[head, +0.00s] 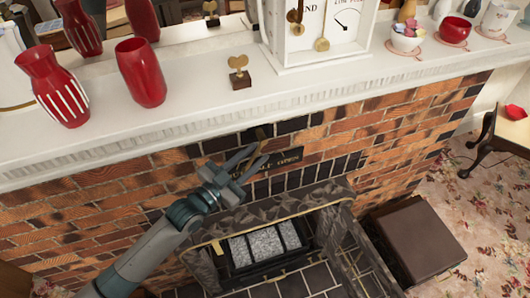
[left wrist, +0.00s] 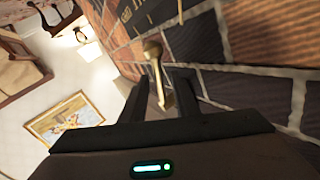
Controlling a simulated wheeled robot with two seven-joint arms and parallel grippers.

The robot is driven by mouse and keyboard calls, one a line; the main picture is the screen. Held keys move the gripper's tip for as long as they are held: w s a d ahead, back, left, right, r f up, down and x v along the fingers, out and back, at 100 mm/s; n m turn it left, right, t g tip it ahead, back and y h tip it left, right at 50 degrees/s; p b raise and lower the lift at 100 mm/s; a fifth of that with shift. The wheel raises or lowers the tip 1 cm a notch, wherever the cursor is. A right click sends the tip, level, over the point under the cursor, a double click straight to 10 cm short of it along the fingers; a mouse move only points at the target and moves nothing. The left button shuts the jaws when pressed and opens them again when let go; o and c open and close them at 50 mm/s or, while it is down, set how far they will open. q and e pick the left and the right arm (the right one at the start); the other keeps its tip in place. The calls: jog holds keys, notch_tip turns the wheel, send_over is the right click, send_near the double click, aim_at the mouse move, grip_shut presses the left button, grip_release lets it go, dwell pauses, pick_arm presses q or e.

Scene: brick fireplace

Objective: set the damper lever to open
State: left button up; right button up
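The damper lever (left wrist: 154,62) is a brass rod with a rounded knob, seen in the left wrist view against the brick face. My left gripper (left wrist: 161,80) has its two dark fingers apart, with the lever showing between them and a gap on each side. I cannot tell whether either finger touches it. In the head view my left gripper (head: 261,153) is at the dark bricks above the firebox, beside a dark lettered plaque (head: 285,159) that it partly covers. A small brassy part (head: 262,133) shows just above the fingertips. The lever's setting cannot be read. My right gripper is not in view.
The white mantel (head: 190,119) juts out above, with red vases (head: 140,72), a small brass ornament (head: 238,72), a white clock (head: 318,35) and cups (head: 455,30). Below is the firebox with a grate (head: 266,246). A brown box (head: 414,240) stands right of the hearth.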

pick_arm(q)
jog(key=shift+w+d, duration=0.1)
jog(key=shift+d, duration=0.05)
grip_shut()
jog(key=shift+f, duration=0.1)
